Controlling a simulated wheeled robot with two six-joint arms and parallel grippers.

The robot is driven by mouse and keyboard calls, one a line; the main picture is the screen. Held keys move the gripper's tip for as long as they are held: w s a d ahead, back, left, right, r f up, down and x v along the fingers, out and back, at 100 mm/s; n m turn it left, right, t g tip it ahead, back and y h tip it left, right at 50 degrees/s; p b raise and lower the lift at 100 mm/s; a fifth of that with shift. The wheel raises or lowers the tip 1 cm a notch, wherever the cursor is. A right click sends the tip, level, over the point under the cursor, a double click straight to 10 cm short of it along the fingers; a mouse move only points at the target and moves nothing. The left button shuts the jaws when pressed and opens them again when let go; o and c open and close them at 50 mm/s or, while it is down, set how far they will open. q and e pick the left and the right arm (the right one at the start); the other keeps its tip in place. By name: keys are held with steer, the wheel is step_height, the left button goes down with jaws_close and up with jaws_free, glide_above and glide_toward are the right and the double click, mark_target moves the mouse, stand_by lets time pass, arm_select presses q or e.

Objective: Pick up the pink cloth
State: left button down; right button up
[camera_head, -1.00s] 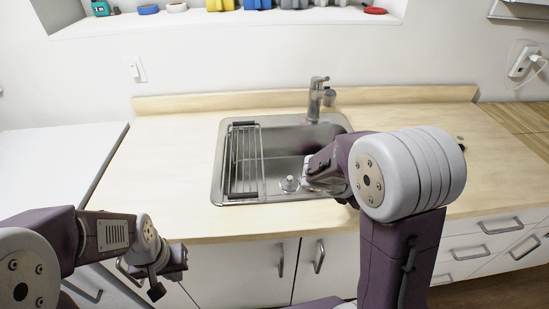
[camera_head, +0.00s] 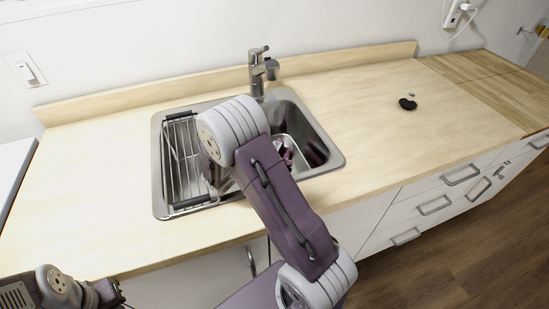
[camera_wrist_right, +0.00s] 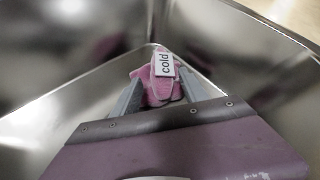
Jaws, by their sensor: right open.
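The pink cloth (camera_wrist_right: 155,92) lies crumpled in a corner of the metal sink in the right wrist view. A white tag reading "cold" sits on it. My right gripper (camera_wrist_right: 160,80) is open, with one grey finger on each side of the cloth; I cannot tell whether they touch it. In the head view my right arm reaches down into the sink and hides much of the basin. A small pinkish patch shows beside it, too unclear to name. My left gripper (camera_head: 112,293) is at the bottom left, in front of the counter, partly cut off and its jaws unclear.
The sink (camera_head: 328,158) has steep metal walls close around the right gripper. A wire rack (camera_head: 180,150) spans its left side, and a faucet (camera_head: 258,72) stands behind it. A small black object (camera_head: 407,104) lies on the counter (camera_head: 370,130), which is otherwise mostly clear.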

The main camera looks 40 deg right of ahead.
steer(key=shift+d, duration=0.15)
steer(key=x, duration=0.6)
steer(key=shift+w+d+f+b, duration=0.15)
steer(key=shift+b, duration=0.15)
steer(key=shift+c, duration=0.3)
jaws_close()
step_height(320, 180, up, 10)
steer(key=shift+r+p, duration=0.1)
steer(key=shift+p, duration=1)
